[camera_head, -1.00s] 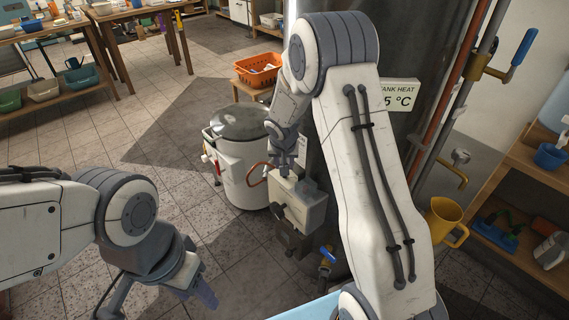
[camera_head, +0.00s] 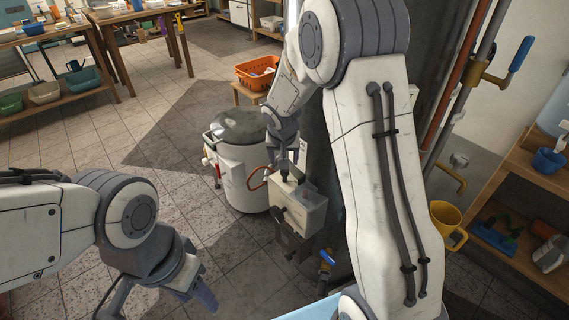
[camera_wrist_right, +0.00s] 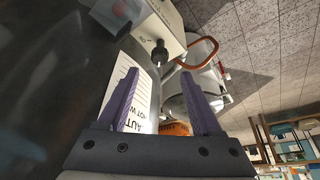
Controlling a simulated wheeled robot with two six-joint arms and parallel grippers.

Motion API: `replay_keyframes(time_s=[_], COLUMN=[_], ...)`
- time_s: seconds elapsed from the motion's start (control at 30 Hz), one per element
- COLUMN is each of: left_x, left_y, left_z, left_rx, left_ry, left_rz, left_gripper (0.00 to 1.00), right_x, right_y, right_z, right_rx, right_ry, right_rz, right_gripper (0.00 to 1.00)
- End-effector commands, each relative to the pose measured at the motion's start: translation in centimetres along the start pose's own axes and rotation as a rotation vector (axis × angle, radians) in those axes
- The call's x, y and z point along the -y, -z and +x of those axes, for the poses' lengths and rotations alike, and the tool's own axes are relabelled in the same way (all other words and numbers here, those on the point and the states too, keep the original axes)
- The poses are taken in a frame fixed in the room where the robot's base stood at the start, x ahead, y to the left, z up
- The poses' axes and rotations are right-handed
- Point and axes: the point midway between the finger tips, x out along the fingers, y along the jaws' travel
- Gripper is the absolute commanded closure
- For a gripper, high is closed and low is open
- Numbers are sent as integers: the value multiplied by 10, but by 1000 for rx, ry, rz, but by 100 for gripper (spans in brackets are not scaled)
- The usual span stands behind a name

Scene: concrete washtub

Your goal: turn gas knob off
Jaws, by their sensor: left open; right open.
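A pale control box (camera_head: 306,217) stands beside the white lidded vessel in the head view. A black knob (camera_head: 285,172) stands on its top, and a second dark round knob (camera_head: 277,214) is on its side. In the right wrist view, the upper black knob (camera_wrist_right: 160,54) shows beside an "On" mark. I cannot tell which knob is the gas knob. My right gripper (camera_head: 281,161) is open and just above the box. In the wrist view, its purple fingers (camera_wrist_right: 158,80) are apart, with the knob beyond and between their tips. My left gripper (camera_head: 198,290) is open and empty at lower left.
The white vessel (camera_head: 242,178) with an orange-red hose (camera_head: 256,178) stands left of the box. An orange basket (camera_head: 257,73) is behind it. Pipes (camera_head: 470,85) and a yellow jug (camera_head: 446,222) are at right.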

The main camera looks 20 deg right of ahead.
Motion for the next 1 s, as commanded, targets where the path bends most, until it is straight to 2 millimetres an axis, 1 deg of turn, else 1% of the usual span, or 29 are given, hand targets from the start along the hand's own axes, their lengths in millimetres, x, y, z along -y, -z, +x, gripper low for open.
replay_keyframes(time_s=[0.03,0.1,0.23,0.37,0.73,0.8,0.87,0.97,1.0], left_x=[0,0,0,0,0,0,-1,-2,-3], left_y=[0,0,0,0,0,0,1,1,2], left_z=[-2,-3,-4,-4,-4,-7,-12,-28,-36], left_rx=[0,0,0,0,0,0,0,0,0], left_ry=[0,0,0,0,0,0,0,0,0], left_rz=[0,0,0,0,0,0,0,0,0], left_gripper=[50,50,50,50,50,50,50,50,50], right_x=[0,0,0,0,0,3,9,27,36], right_y=[0,1,0,-1,-1,-2,-8,-28,-42], right_z=[-12,-22,-33,-37,-37,-42,-54,-93,-114], right_rx=[-1,-2,0,2,2,4,11,37,53], right_ry=[1,1,1,0,0,2,8,29,42], right_rz=[1,-1,0,-2,-1,-10,-34,-126,-181], right_gripper=[34,34,34,34,34,34,34,34,34])
